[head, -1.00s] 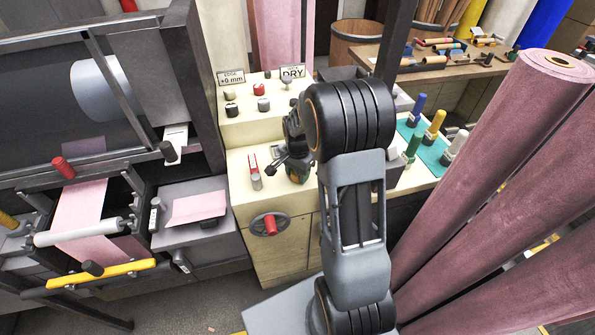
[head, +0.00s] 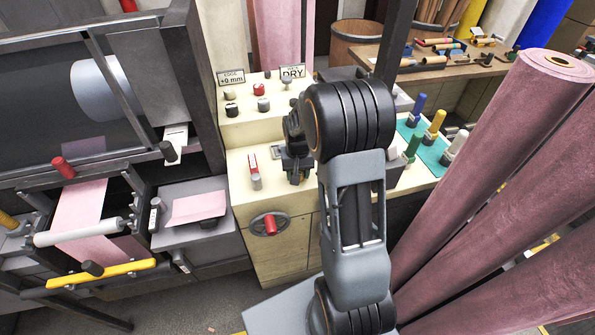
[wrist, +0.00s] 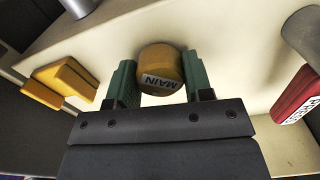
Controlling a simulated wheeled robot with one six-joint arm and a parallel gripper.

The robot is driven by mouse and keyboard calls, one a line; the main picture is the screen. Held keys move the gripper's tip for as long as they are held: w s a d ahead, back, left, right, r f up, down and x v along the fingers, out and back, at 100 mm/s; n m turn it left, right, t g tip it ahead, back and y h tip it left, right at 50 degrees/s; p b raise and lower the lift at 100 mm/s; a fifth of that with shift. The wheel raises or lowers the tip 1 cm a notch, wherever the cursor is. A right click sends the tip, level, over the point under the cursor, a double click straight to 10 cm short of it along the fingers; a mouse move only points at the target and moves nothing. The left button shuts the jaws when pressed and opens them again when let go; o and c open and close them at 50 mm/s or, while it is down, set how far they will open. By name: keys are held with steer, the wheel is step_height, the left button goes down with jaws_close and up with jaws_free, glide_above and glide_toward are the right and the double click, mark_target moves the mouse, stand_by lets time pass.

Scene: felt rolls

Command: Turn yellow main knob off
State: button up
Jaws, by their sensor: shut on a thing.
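The yellow main knob (wrist: 160,70) shows in the wrist view, with a white "MAIN" label that appears tilted and nearly upside down. My gripper (wrist: 158,88) has a green-padded finger on each side of the knob and is shut on it. In the head view my gripper (head: 296,172) reaches down to the cream console top (head: 237,166). There the knob is hidden behind my gripper and arm.
A red-handled control (wrist: 296,97) sits to the right in the wrist view, and a yellow block-shaped part (wrist: 62,83) to the left.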

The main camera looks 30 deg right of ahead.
steer(key=n, duration=0.3)
steer(key=shift+f, duration=0.1)
steer(key=n, duration=0.4)
steer(key=shift+n, duration=0.3)
steer(key=o, duration=0.9)
steer(key=shift+o, duration=0.2)
steer(key=shift+r+p, duration=1.85)
steer(key=shift+r, duration=0.75)
